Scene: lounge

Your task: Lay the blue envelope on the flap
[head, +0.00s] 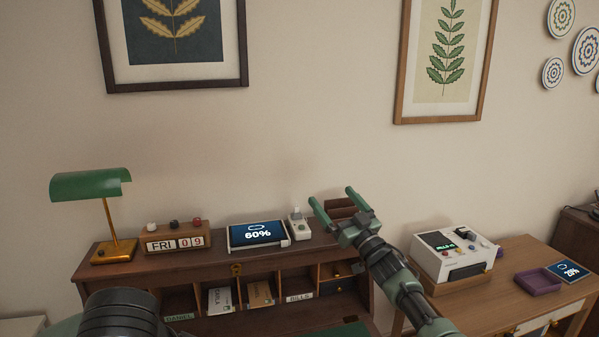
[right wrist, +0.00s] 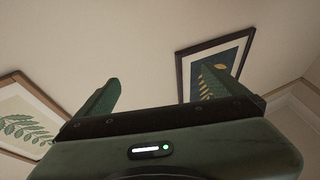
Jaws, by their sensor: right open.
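The secretary desk (head: 135,268) stands against the wall, with a row of labelled pigeonholes below its top. A white envelope (head: 219,298) and a brown one (head: 260,292) stand in the middle pigeonholes. I cannot make out a blue envelope for sure. A green surface (head: 345,331), perhaps part of the flap, just shows at the bottom edge; the rest is out of view. My right gripper (head: 331,196) is open and empty, raised above the desk's right end with fingers pointing up. The right wrist view shows its two fingers apart (right wrist: 150,88). My left gripper is not in view.
On the desk top stand a green lamp (head: 91,185), a calendar block (head: 175,240), a tablet (head: 258,235) and a small white device (head: 299,228). The side table at right holds a white machine (head: 450,252) and a purple tray (head: 538,281).

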